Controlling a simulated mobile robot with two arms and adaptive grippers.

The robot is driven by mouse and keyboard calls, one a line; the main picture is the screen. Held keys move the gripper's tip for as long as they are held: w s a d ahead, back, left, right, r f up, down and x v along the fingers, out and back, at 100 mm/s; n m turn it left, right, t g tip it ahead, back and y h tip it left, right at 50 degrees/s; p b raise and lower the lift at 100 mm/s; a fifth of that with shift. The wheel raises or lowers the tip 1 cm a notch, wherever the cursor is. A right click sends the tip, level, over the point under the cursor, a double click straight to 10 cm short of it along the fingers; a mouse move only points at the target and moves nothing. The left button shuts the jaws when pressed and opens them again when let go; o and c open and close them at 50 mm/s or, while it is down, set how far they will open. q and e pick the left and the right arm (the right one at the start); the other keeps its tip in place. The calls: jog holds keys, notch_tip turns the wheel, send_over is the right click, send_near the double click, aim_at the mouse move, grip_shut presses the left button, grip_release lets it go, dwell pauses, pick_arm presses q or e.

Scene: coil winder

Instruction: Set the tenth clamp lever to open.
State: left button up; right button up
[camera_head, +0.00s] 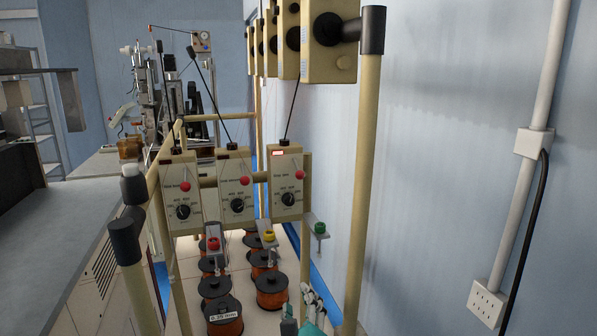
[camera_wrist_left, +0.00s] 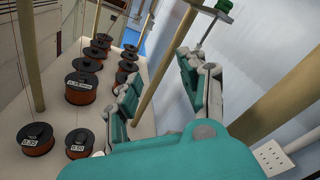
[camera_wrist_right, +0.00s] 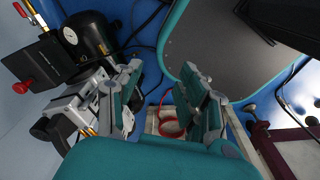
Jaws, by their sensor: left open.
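Three cream tension boxes (camera_head: 286,180) hang on the rack, each with a red knob and a black dial. Below them are grey brackets with a red piece (camera_head: 213,243), a yellow piece (camera_head: 269,236) and a green piece (camera_head: 320,228). I cannot tell which part is the tenth clamp lever, nor its setting. My left gripper (camera_head: 312,305) is low at the rack's right side, below the green piece. Its fingers are apart and empty in the left wrist view (camera_wrist_left: 155,78), with the green piece (camera_wrist_left: 224,6) beyond. My right gripper (camera_wrist_right: 160,88) is open and empty, outside the head view.
Copper wire spools (camera_head: 272,290) stand in rows on the white shelf below the boxes. The rack's right post (camera_head: 364,170) stands close to the blue wall (camera_head: 440,150). A grey bench (camera_head: 60,230) is at left. A winding machine (camera_head: 172,90) stands behind.

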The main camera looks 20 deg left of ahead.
aim_at(301, 177)
pick_arm(q)
jog(key=d+r+m+t+y, duration=0.3)
jog(key=r+m+t, duration=0.15)
jog(key=r, duration=1.15)
jog(key=shift+m, duration=0.35)
jog(key=p+x, duration=0.7)
jog(key=x, duration=0.8)
jog(key=shift+a+r, duration=0.1)
jog(key=shift+a, duration=0.15)
jog(key=shift+w+a+p, duration=0.25)
jog(key=shift+w+p, duration=0.05)
jog(key=shift+w, duration=0.2)
pick_arm(e)
notch_tip(301, 177, up, 8)
jog(key=shift+w+d, duration=0.25)
jog(key=shift+w, duration=0.15)
jog(key=shift+f, duration=0.1)
pick_arm(q)
grip_shut()
pick_arm(e)
jog(key=shift+d, duration=0.35)
